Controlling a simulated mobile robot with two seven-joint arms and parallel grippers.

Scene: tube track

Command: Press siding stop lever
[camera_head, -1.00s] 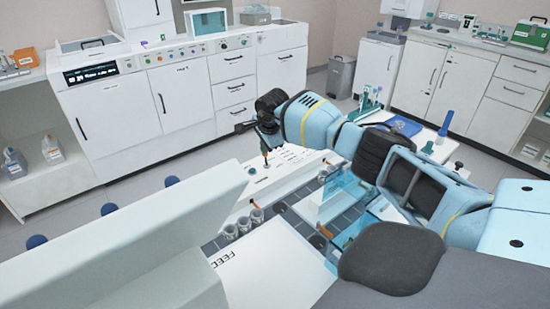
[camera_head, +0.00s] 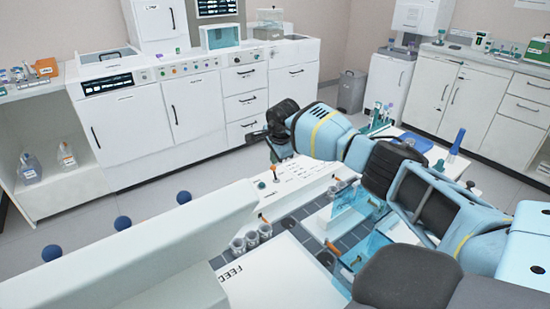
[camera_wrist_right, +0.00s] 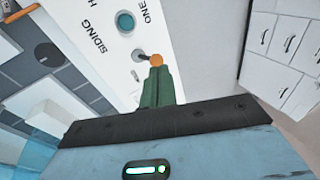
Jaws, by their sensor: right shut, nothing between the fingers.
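The siding stop lever is a short metal stalk with an orange ball knob (camera_wrist_right: 156,60), set in a white panel (camera_wrist_right: 110,75) printed "SIDING". In the head view the small orange knob (camera_head: 274,168) stands on the panel beyond the track. My right gripper (camera_wrist_right: 157,70) has its green fingers shut and empty. Their tips are right beside the knob in the wrist view; I cannot tell whether they touch it. In the head view the right gripper (camera_head: 273,157) is above the panel, partly hidden by its own wrist. My left gripper is not in view.
A round teal button (camera_wrist_right: 125,22) sits on the panel near the lever. Clear blue guards (camera_head: 352,210) and grey cups (camera_head: 251,239) stand near the dark tiled track. A long white wall (camera_head: 130,262) runs along the left.

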